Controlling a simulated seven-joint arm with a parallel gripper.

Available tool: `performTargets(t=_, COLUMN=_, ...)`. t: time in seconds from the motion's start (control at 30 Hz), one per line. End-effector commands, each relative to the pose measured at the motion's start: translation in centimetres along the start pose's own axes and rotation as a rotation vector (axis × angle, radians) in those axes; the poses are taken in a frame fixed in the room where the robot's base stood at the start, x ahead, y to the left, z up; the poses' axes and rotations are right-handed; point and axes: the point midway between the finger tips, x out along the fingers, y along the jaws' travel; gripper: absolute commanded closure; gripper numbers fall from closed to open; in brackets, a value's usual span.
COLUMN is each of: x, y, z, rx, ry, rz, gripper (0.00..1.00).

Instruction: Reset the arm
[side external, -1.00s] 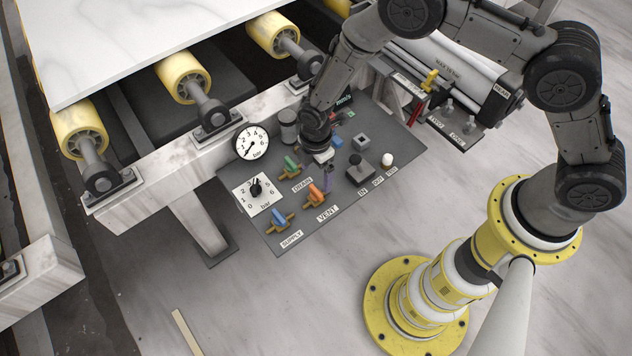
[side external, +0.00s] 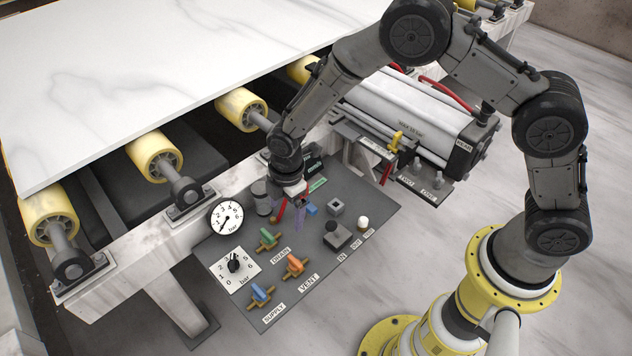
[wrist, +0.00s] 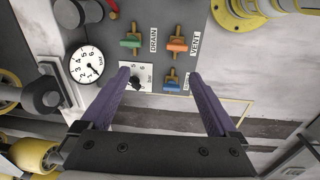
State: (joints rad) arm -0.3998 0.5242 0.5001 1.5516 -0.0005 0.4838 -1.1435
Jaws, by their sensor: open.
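My gripper (side external: 288,207) is above the dark control panel (side external: 322,262), its purple fingers pointing down. In the wrist view its fingers (wrist: 158,78) are spread apart with nothing between them. The dial knob (wrist: 136,84) shows beyond that gap. The panel carries a green DRAIN valve (side external: 268,239), an orange VENT valve (side external: 294,266) and a blue SUPPLY valve (side external: 260,295). A red part (side external: 280,211) shows beside the fingers; I cannot tell whether they touch it.
A round pressure gauge (side external: 226,218) stands at the panel's left. A white marble slab (side external: 130,80) lies above yellow rollers (side external: 155,157) at left. A large cylinder (side external: 410,115) lies behind the panel, with red hoses near it.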

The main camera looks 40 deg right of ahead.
Motion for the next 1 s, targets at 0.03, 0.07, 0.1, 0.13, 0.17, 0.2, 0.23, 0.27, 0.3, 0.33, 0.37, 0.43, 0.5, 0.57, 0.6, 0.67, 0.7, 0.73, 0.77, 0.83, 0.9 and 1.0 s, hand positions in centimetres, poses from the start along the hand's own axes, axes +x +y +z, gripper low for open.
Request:
performTargets(t=0.03, x=-3.0, y=1.7, z=0.5, rx=0.024, ry=0.022, rz=0.055, gripper=0.05)
performTargets(t=0.07, x=-4.8, y=2.5, z=0.9, rx=0.038, ry=0.034, rz=0.087, gripper=0.05)
performTargets(t=0.1, x=-7.2, y=3.2, z=1.5, rx=0.056, ry=0.047, rz=0.125, gripper=0.05)
performTargets(t=0.13, x=-9.1, y=3.6, z=2.1, rx=0.071, ry=0.057, rz=0.153, gripper=0.05)
performTargets(t=0.17, x=-10.9, y=3.9, z=2.7, rx=0.089, ry=0.065, rz=0.178, gripper=0.05)
performTargets(t=0.2, x=-13.2, y=4.0, z=3.5, rx=0.118, ry=0.075, rz=0.209, gripper=0.05)
performTargets(t=0.23, x=-15.0, y=4.0, z=4.2, rx=0.142, ry=0.083, rz=0.231, gripper=0.05)
performTargets(t=0.27, x=-16.6, y=3.9, z=4.9, rx=0.167, ry=0.09, rz=0.251, gripper=0.05)
performTargets(t=0.3, x=-18.8, y=3.6, z=5.8, rx=0.204, ry=0.1, rz=0.278, gripper=0.05)
performTargets(t=0.33, x=-20.3, y=3.2, z=6.5, rx=0.233, ry=0.107, rz=0.297, gripper=0.05)
performTargets(t=0.37, x=-21.8, y=2.8, z=7.2, rx=0.264, ry=0.115, rz=0.316, gripper=0.05)
performTargets(t=0.43, x=-25.0, y=1.4, z=8.8, rx=0.34, ry=0.133, rz=0.355, gripper=0.05)
performTargets(t=0.5, x=-27.9, y=-0.3, z=10.3, rx=0.422, ry=0.151, rz=0.391, gripper=0.05)
performTargets(t=0.57, x=-30.1, y=-2.1, z=11.6, rx=0.497, ry=0.169, rz=0.42, gripper=0.05)
performTargets(t=0.6, x=-31.3, y=-3.5, z=12.4, rx=0.548, ry=0.181, rz=0.436, gripper=0.05)
performTargets(t=0.67, x=-33.0, y=-5.6, z=13.5, rx=0.63, ry=0.2, rz=0.459, gripper=0.05)
performTargets(t=0.7, x=-33.8, y=-7.1, z=14.2, rx=0.685, ry=0.214, rz=0.473, gripper=0.05)
performTargets(t=0.73, x=-34.4, y=-8.3, z=14.7, rx=0.728, ry=0.224, rz=0.481, gripper=0.05)
performTargets(t=0.77, x=-34.9, y=-9.5, z=15.1, rx=0.77, ry=0.234, rz=0.489, gripper=0.05)
performTargets(t=0.83, x=-35.5, y=-12.2, z=16.0, rx=0.87, ry=0.258, rz=0.502, gripper=0.05)
performTargets(t=0.9, x=-35.7, y=-14.8, z=16.7, rx=0.968, ry=0.28, rz=0.507, gripper=0.05)
performTargets(t=1.0, x=-35.1, y=-18.2, z=17.3, rx=1.113, ry=0.308, rz=0.497, gripper=0.05)
